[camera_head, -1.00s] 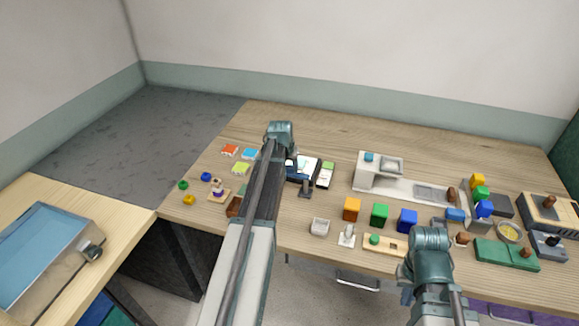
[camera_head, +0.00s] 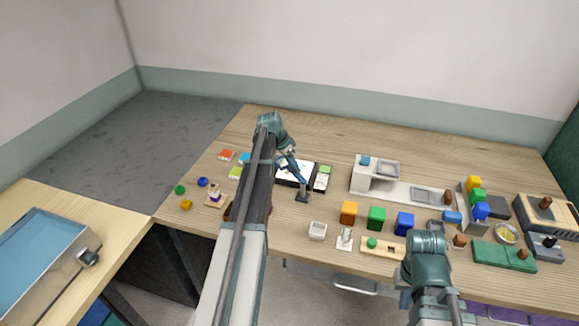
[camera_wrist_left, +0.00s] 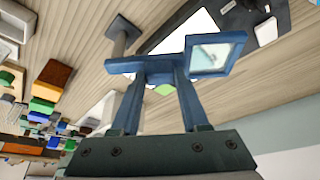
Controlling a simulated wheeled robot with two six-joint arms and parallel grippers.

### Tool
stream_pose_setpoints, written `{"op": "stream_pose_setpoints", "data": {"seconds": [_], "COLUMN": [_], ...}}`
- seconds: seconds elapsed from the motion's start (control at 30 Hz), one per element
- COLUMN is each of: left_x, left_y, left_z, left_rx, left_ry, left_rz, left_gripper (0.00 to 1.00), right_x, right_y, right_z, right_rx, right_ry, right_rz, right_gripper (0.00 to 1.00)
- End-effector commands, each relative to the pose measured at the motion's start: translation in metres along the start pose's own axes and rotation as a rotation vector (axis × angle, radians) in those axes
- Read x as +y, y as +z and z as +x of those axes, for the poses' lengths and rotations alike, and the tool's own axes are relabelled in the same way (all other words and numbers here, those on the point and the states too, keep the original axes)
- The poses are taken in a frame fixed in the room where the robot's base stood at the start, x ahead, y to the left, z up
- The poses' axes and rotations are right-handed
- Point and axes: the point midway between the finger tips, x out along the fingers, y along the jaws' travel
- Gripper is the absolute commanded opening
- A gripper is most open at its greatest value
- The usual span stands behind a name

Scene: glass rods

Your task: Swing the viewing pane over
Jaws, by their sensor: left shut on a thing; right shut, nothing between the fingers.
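The viewing pane (camera_wrist_left: 215,55) is a clear square in a blue frame, joined by a blue bar to a grey post (camera_wrist_left: 122,38) in the left wrist view. My left gripper (camera_wrist_left: 165,75) is shut on the blue bar beside the pane. In the head view, my left gripper (camera_head: 287,155) is at the black-framed white panel (camera_head: 290,174), and the post (camera_head: 303,196) stands in front of it. The pane is hard to make out there, partly behind my arm. My right gripper (camera_head: 405,298) is shut and empty at the table's front edge, mostly hidden by its wrist.
Orange (camera_head: 349,212), green (camera_head: 376,218) and blue (camera_head: 404,223) blocks stand near the front. Small coloured pieces lie on the left, partly behind my left arm. The back of the table is clear.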

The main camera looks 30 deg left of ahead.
Motion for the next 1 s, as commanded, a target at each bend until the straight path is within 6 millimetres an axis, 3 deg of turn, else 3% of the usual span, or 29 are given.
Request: {"op": "stream_pose_setpoints", "data": {"seconds": [0.5,1.0], "left_x": [0.0,0.002], "left_y": [-0.018,-0.02], "left_z": [0.008,0.009], "left_rx": [-0.001,-0.002], "left_ry": [0.117,0.137], "left_rz": [0.285,0.335], "left_gripper": [0.0,0.0], "right_x": [0.0,0.0], "right_y": [0.0,0.0], "right_z": [0.0,0.0], "right_rx": [0.0,0.0], "right_ry": [0.0,0.0], "right_rz": [0.0,0.0], "right_gripper": [0.0,0.0]}}
